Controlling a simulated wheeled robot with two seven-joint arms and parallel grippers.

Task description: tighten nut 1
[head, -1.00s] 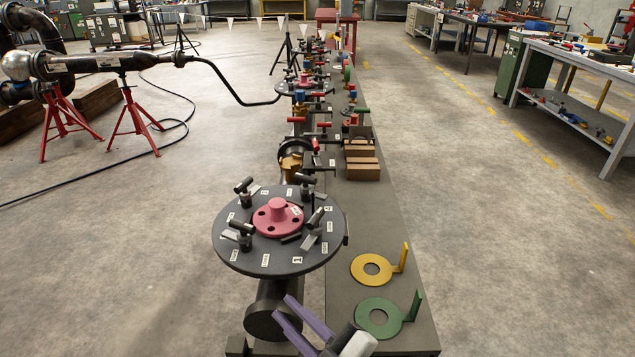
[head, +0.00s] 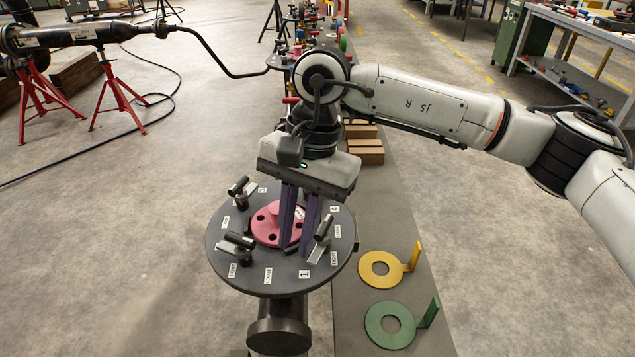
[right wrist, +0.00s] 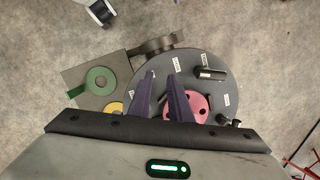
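The round dark plate (head: 222,262) carries several T-handled nuts around a pink flanged hub (head: 265,222). The white label 1 (head: 304,274) is on its near right part. Close to it are a grey tab (head: 319,251) and a dark handle (head: 324,228), which I take for nut 1. My right gripper (head: 297,249) points down over the plate, between hub and handle. Its purple fingers are apart, and a short dark bar shows low between them. In the right wrist view the fingers (right wrist: 163,78) are also apart and hide part of the hub (right wrist: 198,103). Contact is unclear. My left gripper is not in view.
A yellow ring with a tab (head: 375,280) and a green one (head: 377,322) lie on the grey bench right of the plate. Other handles (head: 238,186) stand up on the plate's left side.

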